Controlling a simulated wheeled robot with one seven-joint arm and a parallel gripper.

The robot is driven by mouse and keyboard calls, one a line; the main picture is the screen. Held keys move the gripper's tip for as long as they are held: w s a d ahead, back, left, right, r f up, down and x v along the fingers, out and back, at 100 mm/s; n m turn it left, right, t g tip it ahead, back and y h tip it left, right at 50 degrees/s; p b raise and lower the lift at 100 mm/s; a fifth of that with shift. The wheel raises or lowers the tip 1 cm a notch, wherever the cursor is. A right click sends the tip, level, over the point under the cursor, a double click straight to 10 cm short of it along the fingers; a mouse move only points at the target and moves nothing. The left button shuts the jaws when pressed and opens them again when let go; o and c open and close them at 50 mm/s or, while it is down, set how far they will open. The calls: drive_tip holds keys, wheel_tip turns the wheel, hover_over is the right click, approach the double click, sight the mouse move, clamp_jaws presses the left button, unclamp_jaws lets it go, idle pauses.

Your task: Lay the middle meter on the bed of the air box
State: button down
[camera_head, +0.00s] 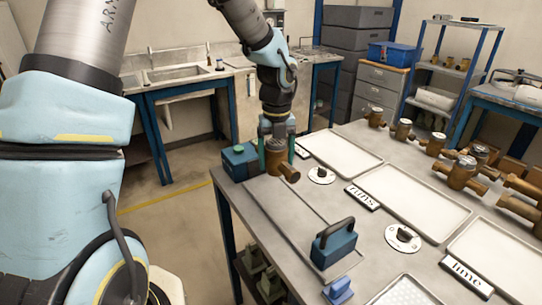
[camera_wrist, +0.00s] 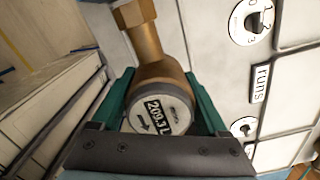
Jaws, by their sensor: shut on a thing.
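My gripper (camera_head: 277,150) points down at the far left of the bench, its green fingers on either side of a brass meter (camera_head: 287,171). In the wrist view my gripper (camera_wrist: 165,110) is shut on this meter (camera_wrist: 160,72); its round dial reads about 209.3 L and a brass pipe end points away. The air box has a long flat grey bed (camera_head: 292,208), a teal block (camera_head: 238,163) at its far end and a teal clamp with a dark handle (camera_head: 335,244) at its near end. The meter is over or beside the bed's far end; I cannot tell whether it touches.
Several brass meters (camera_head: 461,172) stand along the bench's right and back. White trays (camera_head: 338,156) lie right of the bed, with round dial knobs (camera_head: 403,237) and the "runs" (camera_head: 362,197) and "time" (camera_head: 466,272) signs between. A small blue block (camera_head: 338,290) sits by the near clamp.

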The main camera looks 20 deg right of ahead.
sight(276, 174)
drive_tip(key=shift+w+f, duration=0.15)
wheel_tip(276, 174, down, 5)
drive_tip(key=b, duration=0.5)
drive_tip(key=shift+r+p, duration=0.2)
drive_tip(key=shift+p, duration=0.2)
idle(0.4)
drive_tip(key=shift+f+b, duration=0.55)
drive_tip(key=shift+f, duration=1.1)
idle(0.8)
unclamp_jaws()
idle(0.4)
